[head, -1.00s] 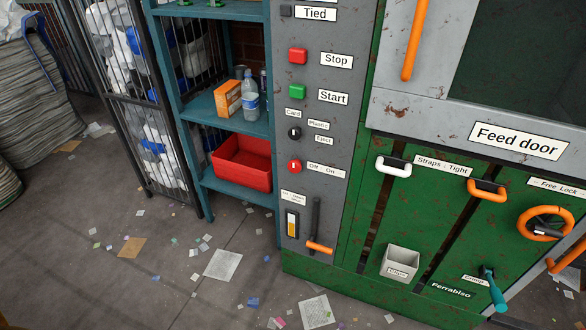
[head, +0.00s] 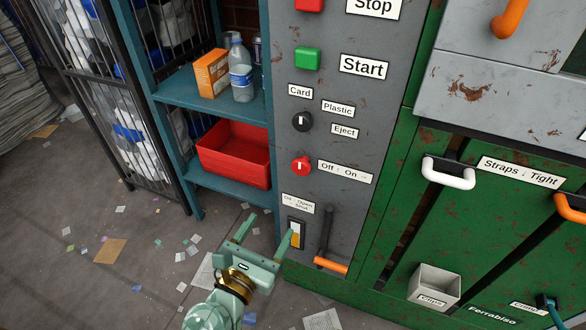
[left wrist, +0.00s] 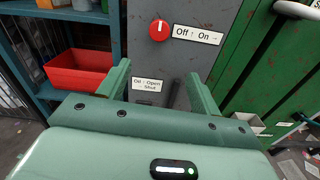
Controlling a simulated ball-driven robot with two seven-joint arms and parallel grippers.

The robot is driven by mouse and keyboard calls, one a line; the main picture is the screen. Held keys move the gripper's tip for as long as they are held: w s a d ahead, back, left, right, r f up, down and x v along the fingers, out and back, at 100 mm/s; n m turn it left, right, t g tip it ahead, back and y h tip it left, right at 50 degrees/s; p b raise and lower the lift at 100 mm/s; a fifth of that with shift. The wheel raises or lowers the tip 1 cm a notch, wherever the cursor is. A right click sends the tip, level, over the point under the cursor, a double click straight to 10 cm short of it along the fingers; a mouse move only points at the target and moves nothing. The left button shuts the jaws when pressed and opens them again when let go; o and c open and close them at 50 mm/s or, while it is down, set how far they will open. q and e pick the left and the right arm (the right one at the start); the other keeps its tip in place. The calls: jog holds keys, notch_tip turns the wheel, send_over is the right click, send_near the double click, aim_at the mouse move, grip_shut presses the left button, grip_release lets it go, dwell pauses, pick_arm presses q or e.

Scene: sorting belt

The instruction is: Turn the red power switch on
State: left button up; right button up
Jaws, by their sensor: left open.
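The red power switch (head: 301,166) is a round knob with a white mark on the grey panel, beside the label "Off : On" (head: 346,172). Its mark stands about upright, toward the "Off" side as far as I can tell. It also shows in the left wrist view (left wrist: 159,30), above and beyond the fingers. My left gripper (head: 268,237) is open and empty, below and left of the switch and apart from it. In the left wrist view its fingers (left wrist: 158,92) are spread, with the panel beyond them. My right gripper is not in view.
Above the switch are a black knob (head: 302,122) and a green Start button (head: 308,58). Below it are an oil gauge (head: 296,235) and a lever with an orange grip (head: 331,265). A blue shelf (head: 182,88) with a red bin (head: 235,155) stands left. Paper scraps litter the floor.

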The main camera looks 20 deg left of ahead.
aim_at(300, 168)
pick_arm(q)
jog(key=shift+n, duration=0.5)
jog(key=w, duration=1)
jog(key=w+r+p, duration=0.1)
jog(key=w, duration=0.4)
jog(key=shift+w+d+r, duration=0.1)
jog(key=shift+w+d, duration=0.05)
jog(key=shift+w, duration=0.6)
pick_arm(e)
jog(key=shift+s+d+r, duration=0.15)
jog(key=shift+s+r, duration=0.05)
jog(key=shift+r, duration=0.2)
pick_arm(q)
jog(key=c, duration=0.9)
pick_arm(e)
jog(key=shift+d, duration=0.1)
